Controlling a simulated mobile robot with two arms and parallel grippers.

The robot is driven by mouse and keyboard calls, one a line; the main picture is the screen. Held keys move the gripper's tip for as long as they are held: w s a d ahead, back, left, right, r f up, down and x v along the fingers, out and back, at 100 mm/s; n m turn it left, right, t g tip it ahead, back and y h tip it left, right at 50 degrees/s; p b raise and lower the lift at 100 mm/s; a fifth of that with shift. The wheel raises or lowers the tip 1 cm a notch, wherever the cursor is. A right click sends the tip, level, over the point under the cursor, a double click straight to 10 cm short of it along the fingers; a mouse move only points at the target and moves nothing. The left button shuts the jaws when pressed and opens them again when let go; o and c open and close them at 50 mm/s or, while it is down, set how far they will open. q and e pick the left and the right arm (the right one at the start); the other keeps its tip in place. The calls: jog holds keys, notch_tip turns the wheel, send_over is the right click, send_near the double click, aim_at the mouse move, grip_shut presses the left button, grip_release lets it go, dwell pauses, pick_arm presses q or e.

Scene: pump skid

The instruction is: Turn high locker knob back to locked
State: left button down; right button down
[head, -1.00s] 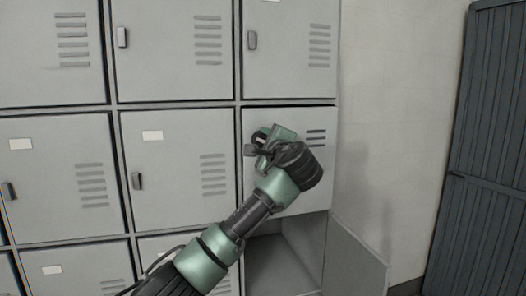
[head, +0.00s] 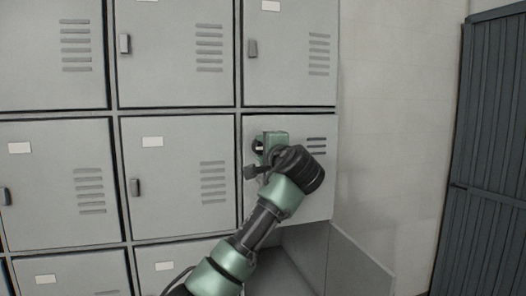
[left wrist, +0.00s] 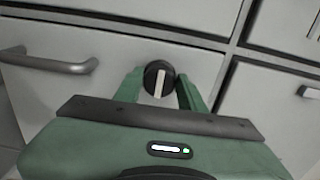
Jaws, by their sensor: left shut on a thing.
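The knob (head: 257,146) is round and black with a pale bar across its face. It sits on a grey locker door (head: 315,190) in the right column, which looks closed. In the left wrist view the knob (left wrist: 149,76) lies between the two green fingers of my left gripper (left wrist: 158,88), and its pale bar runs nearly upright in the picture. In the head view my left gripper (head: 271,143) is at the knob, shut on it, and hides part of it. My right gripper is not in view.
Below is an open locker compartment with its door (head: 358,265) swung out to the right. Other closed lockers (head: 175,180) fill the left and top. A grey bar handle (left wrist: 45,64) shows in the left wrist view. A dark ribbed cabinet (head: 490,160) stands at the right.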

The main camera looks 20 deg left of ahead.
pick_arm(q)
jog(key=c, duration=0.9)
grip_release()
jog(key=b+v, duration=0.3)
jog(key=v, duration=0.4)
jog(key=shift+s+d, duration=0.2)
jog(key=shift+s, duration=0.15)
jog(key=shift+f, duration=0.1)
